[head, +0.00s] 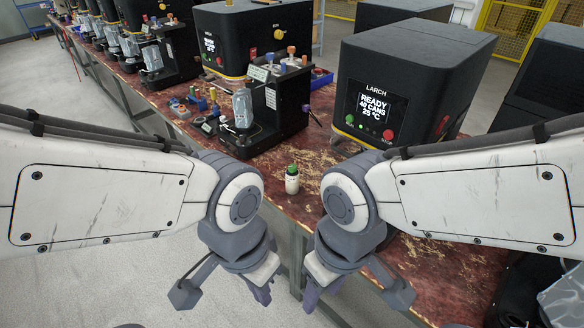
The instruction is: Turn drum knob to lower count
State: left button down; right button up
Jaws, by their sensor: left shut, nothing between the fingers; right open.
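The near black box labelled LARCH (410,80) has a screen (373,108) reading READY, 40 CANS, 25 °C. Red and green buttons sit below the screen. A second black box (228,35) behind it has a yellow knob (278,34) on its side. A black seamer (285,108) stands between them on the bench, with a purple-tipped lever at its right side. I cannot tell which part is the drum knob. My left gripper (262,292) is shut and empty, low in front of the bench. My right gripper (311,296) is open and empty beside it. Neither touches a machine.
A small bottle with a green cap (292,180) stands near the front edge of the worn red bench (335,200). Small colored-top parts (200,105) lie left of the seamer. More machines line the bench to the far left. Clear bench surface lies around the bottle.

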aim_at(292, 168)
jog(key=k, duration=0.5)
jog(key=u, duration=2.1)
jog(key=i, duration=1.2)
jog(key=z, duration=2.1)
